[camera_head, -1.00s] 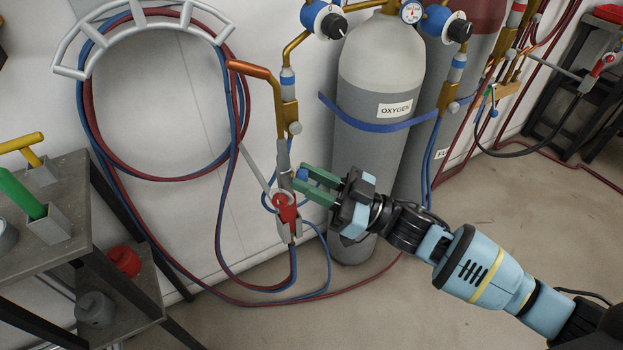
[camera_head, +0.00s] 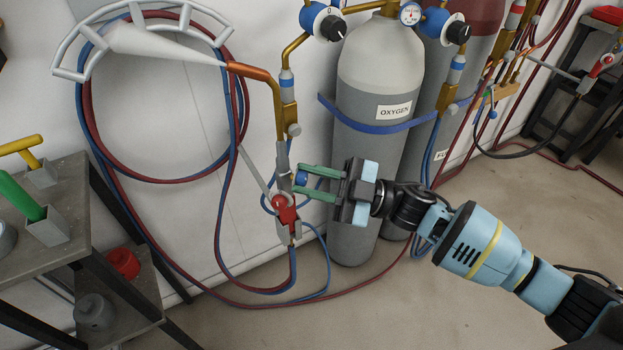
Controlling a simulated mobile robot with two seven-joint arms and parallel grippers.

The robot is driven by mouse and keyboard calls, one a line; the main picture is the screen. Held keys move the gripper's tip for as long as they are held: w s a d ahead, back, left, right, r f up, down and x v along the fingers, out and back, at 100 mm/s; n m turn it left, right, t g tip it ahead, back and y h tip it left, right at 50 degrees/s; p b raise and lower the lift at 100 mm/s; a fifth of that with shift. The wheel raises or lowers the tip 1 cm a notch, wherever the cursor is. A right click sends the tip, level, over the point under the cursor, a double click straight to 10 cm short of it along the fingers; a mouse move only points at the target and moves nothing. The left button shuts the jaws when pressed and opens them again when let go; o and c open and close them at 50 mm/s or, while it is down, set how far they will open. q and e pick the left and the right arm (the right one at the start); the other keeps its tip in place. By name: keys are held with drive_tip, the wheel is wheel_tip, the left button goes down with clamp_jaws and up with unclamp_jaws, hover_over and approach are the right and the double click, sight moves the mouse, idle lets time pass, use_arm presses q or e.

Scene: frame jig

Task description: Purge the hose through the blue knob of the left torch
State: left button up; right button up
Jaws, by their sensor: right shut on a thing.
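The left torch (camera_head: 278,110) hangs upright on the wall, with a copper tip pointing left at its top. A pale cone of gas (camera_head: 155,44) streams leftward from the tip. The red knob (camera_head: 279,202) sits low on the torch handle. The blue knob (camera_head: 301,178) is at the handle's right side, between the green fingers of my right gripper (camera_head: 303,179). My right gripper is shut on the blue knob, reaching in from the right. My left gripper is not in view.
A grey oxygen cylinder (camera_head: 375,165) with a blue strap stands close behind my right gripper. Red and blue hoses (camera_head: 228,210) loop from a wall rack (camera_head: 70,55) and down to the floor. A dark shelf (camera_head: 75,205) stands at left. The floor at lower middle is mostly clear.

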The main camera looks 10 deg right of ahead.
idle(0.5)
drive_tip(key=o, duration=1)
drive_tip(key=shift+b+v, duration=0.65)
drive_tip(key=shift+v, duration=3.3)
drive_tip(key=shift+r, duration=0.1)
drive_tip(key=shift+c, duration=0.3)
